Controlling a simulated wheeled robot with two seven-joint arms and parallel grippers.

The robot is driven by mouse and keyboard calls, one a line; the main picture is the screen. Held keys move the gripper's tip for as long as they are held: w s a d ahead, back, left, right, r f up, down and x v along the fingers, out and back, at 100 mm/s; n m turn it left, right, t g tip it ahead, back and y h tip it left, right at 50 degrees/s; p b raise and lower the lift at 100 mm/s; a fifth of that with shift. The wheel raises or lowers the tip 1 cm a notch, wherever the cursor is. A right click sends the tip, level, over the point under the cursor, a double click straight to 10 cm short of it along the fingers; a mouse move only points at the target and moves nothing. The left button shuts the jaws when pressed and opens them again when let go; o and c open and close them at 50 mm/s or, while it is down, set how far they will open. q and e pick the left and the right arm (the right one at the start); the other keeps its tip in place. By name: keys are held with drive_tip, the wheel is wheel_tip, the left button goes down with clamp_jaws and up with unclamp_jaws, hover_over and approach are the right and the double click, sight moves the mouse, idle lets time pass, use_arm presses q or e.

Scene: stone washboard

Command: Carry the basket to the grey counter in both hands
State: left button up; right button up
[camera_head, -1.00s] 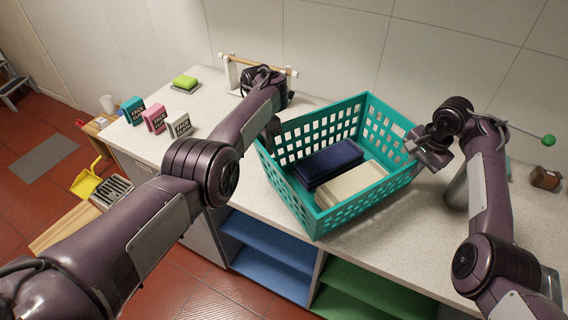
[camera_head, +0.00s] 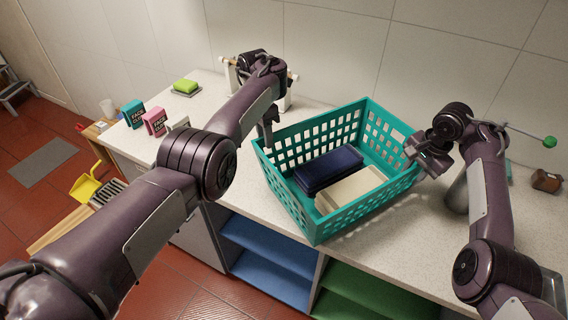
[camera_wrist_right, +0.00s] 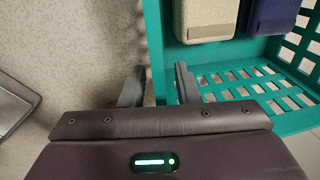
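The teal basket (camera_head: 372,213) stands on the pale grey speckled counter (camera_head: 222,104). A dark blue folded cloth (camera_head: 330,168) and a cream folded cloth (camera_head: 350,190) lie inside it. My left gripper (camera_head: 268,133) is at the basket's left wall; its fingers are seen edge-on, so its opening is unclear. My right gripper (camera_head: 416,158) is at the right wall. In the right wrist view its fingers (camera_wrist_right: 158,86) are apart, one on each side of the teal wall (camera_wrist_right: 154,45), with a gap on the inner side.
Teal and pink boxes (camera_head: 154,121) and a green sponge (camera_head: 186,86) stand at the counter's left. A wooden-bar rack (camera_head: 287,91) is behind my left arm. A green-tipped rod (camera_head: 549,142) and a brown object (camera_head: 546,180) are at right. Blue shelves (camera_head: 268,262) are below.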

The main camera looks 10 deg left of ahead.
drive_tip(key=shift+r, duration=0.2)
use_arm(q)
wheel_tip(320, 180, up, 7)
drive_tip(key=shift+w+a, duration=0.4)
use_arm(e)
wheel_tip(320, 180, up, 11)
drive_tip(key=s+d, duration=0.1)
drive_tip(key=shift+s+d+r, duration=0.15)
drive_tip(key=shift+d+r, duration=0.05)
use_arm(q)
drive_tip(key=shift+f, duration=0.1)
idle(0.4)
